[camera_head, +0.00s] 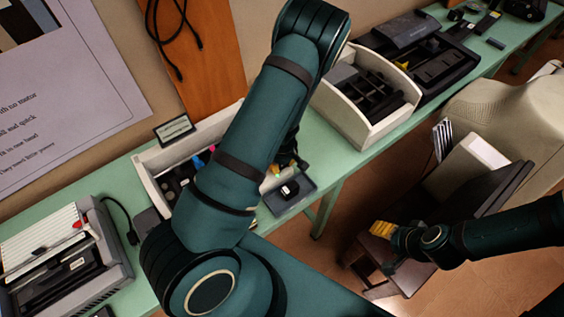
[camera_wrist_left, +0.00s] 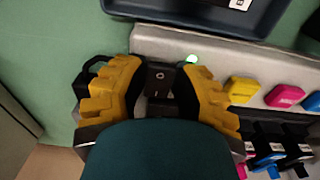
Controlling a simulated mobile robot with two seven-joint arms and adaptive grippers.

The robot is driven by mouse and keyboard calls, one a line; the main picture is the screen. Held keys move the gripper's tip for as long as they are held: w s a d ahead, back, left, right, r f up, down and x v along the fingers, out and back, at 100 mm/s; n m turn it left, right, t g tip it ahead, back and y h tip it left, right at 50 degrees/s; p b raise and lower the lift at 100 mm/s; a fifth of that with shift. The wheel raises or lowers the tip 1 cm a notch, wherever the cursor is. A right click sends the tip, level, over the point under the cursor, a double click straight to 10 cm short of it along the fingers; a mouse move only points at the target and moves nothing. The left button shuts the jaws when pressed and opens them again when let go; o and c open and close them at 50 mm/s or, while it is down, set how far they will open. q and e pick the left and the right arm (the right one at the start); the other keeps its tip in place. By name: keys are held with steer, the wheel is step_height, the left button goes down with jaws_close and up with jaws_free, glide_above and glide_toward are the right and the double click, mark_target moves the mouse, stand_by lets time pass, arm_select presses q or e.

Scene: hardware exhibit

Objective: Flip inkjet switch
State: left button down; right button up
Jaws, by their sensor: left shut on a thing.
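In the left wrist view a black rocker switch (camera_wrist_left: 160,84) with O and I marks sits on the grey-white side of the inkjet unit (camera_wrist_left: 215,48). My left gripper (camera_wrist_left: 161,74) is shut on the switch, with a yellow finger on each side. A green light (camera_wrist_left: 192,59) glows beside the right finger. In the head view the inkjet unit (camera_head: 148,178) is an open white case on the green table, partly hidden by my left arm. My left gripper is mostly hidden there too. My right gripper (camera_head: 381,230) hangs at the right, away from the unit; its opening is unclear.
A dark tray (camera_head: 296,203) lies at the table's front edge. Other printers (camera_head: 355,118) stand along the table. A chair (camera_head: 500,188) is near my right arm.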

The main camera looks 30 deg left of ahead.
arm_select(q)
steer(key=shift+a+r, duration=0.1)
steer(key=shift+r, duration=0.05)
stand_by(0.3)
steer(key=c, duration=0.7)
jaws_free()
steer(key=shift+r, duration=0.1)
step_height(320, 180, up, 12)
